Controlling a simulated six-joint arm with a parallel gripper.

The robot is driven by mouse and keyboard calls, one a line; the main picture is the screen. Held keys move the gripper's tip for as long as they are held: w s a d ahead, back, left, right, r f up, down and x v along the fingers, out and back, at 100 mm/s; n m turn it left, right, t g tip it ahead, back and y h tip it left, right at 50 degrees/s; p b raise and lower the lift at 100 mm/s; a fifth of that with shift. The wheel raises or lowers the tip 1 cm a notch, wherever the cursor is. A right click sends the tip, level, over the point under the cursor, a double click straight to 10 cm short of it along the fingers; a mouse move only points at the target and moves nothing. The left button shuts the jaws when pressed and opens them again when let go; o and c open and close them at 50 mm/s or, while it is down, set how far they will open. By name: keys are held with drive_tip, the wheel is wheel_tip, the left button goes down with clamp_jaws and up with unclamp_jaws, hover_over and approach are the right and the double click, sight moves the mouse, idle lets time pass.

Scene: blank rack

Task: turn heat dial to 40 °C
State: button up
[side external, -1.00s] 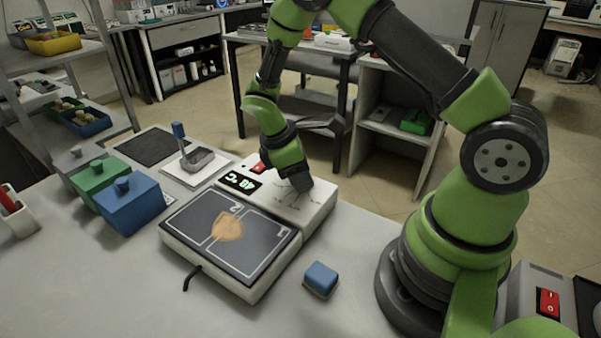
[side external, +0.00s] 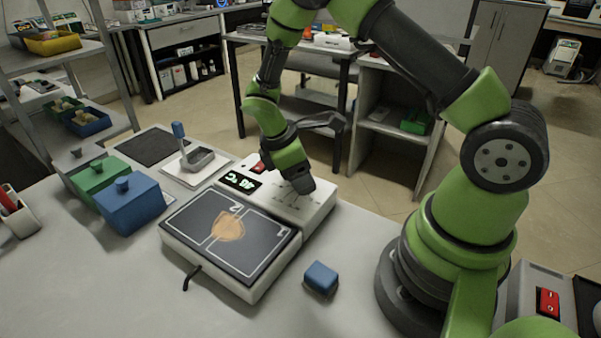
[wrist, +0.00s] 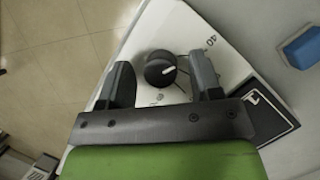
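The heat dial (wrist: 160,68) is a round black knob with a white pointer line, on the white control panel of the heating plate (side external: 262,285). Its pointer is toward the right in the wrist view, and a printed "40" (wrist: 211,41) lies up and to the right of it. My gripper (wrist: 161,66) is open, one finger on each side of the dial, with visible gaps. In the side view my gripper (side external: 300,188) is low over the panel and hides the dial. A lit display (side external: 240,182) shows green characters that look like 40 °C.
A red switch (side external: 258,168) sits beside the display. A blue block (side external: 321,278) lies near the plate's right corner. Blue (side external: 131,207) and green (side external: 93,181) lidded boxes stand at left.

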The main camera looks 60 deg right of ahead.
drive_tip(key=shift+r, duration=0.1)
drive_tip(key=v, duration=0.9)
drive_tip(key=shift+r, duration=0.35)
drive_tip(key=shift+w+a, duration=0.1)
drive_tip(key=shift+w, duration=0.05)
drive_tip(key=s+a+r+m+t+y, duration=0.3)
drive_tip(key=s+r+m+t, duration=0.3)
drive_tip(key=r, duration=0.6)
drive_tip(key=s+a+r+m+t+y, duration=0.1)
drive_tip(key=s+r+m+t, duration=0.1)
drive_tip(key=s, duration=0.3)
drive_tip(key=s+a+r+m+t+y, duration=0.1)
drive_tip(key=s+r+m+t, duration=0.1)
drive_tip(key=s+m, duration=0.3)
drive_tip(key=shift+s+a, duration=0.3)
drive_tip(key=shift+a, duration=0.05)
